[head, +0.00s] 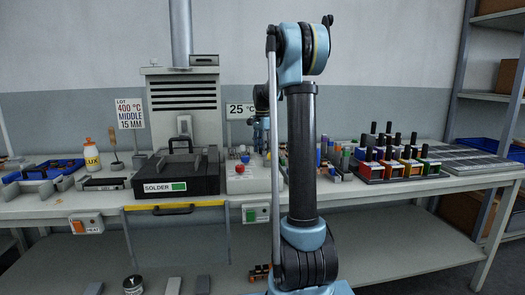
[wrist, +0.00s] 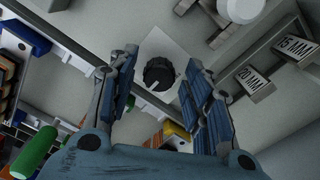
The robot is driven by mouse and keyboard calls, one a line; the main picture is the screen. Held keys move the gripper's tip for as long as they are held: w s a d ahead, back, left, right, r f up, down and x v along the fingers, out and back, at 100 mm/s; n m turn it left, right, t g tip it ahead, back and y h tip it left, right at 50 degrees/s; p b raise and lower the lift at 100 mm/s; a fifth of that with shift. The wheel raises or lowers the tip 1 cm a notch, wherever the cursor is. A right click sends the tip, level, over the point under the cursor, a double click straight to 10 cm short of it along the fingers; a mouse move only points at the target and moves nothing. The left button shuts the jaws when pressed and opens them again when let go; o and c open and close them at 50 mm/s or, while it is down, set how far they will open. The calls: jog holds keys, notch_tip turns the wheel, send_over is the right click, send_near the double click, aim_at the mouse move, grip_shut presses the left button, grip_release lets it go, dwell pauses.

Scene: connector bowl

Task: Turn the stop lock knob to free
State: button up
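A black round knob (wrist: 159,73) with a ribbed edge and a pale pointer mark sits on a white plate (wrist: 178,42) in the wrist view. No label beside it can be read, so I cannot confirm from lettering that it is the stop lock knob. My gripper (wrist: 158,66) is open, with one blue-padded finger on each side of the knob. The fingers look apart from the knob, though the depth gap is hard to judge. In the head view my arm hides much of the area around the gripper, and I cannot make out the black knob there.
In the wrist view, tags reading 20 MM (wrist: 254,79) and 15 MM (wrist: 297,48) are at right.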

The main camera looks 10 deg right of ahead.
jog(key=c, duration=0.9)
jog(key=shift+o, duration=0.2)
jog(key=shift+n, duration=0.3)
jog(key=n, duration=0.3)
jog(key=shift+n, duration=0.3)
jog(key=n, duration=0.9)
jog(key=shift+w, duration=0.1)
jog(key=n, duration=0.4)
jog(key=shift+n, duration=0.3)
